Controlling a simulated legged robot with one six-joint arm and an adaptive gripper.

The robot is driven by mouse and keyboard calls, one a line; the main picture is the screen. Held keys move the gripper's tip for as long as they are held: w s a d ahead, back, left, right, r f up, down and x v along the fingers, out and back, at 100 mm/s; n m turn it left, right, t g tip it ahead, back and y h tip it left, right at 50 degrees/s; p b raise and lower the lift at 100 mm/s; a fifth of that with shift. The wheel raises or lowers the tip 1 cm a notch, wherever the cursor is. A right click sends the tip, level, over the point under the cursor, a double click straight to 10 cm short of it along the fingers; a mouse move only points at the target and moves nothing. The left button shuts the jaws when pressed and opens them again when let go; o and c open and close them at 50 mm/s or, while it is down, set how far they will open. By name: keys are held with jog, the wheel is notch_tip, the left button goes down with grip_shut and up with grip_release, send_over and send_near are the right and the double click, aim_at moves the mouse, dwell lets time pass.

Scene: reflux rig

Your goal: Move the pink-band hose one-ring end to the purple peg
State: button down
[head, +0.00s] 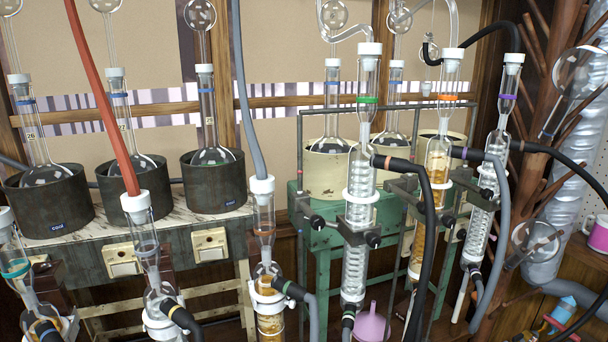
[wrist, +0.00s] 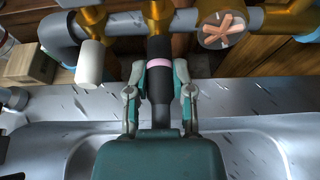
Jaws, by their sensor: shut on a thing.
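In the wrist view my gripper (wrist: 160,76) is shut on a black hose end with one pink band (wrist: 160,63). The band sits between the fingertips. The hose end points up the picture to a brass fitting (wrist: 157,14) on a grey pipe. I cannot tell whether it is seated on the fitting or only meets it. In the head view a glass condenser with a purple band (head: 507,97) stands at the right. I cannot clearly make out which part is the purple peg. My gripper does not show in the head view.
Other condensers have a green band (head: 367,100) and an orange band (head: 448,97), with black and grey hoses hanging close together. A white cylinder (wrist: 89,64) and a round handle (wrist: 217,29) flank my gripper. A grey basin (wrist: 260,125) lies below it.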

jog(key=shift+s, duration=0.1)
jog(key=shift+s+d, duration=0.35)
jog(key=shift+s, duration=0.55)
jog(key=shift+s+d, duration=0.3)
jog(key=shift+s, duration=0.6)
jog(key=shift+s+d, duration=0.35)
jog(key=shift+s, duration=0.55)
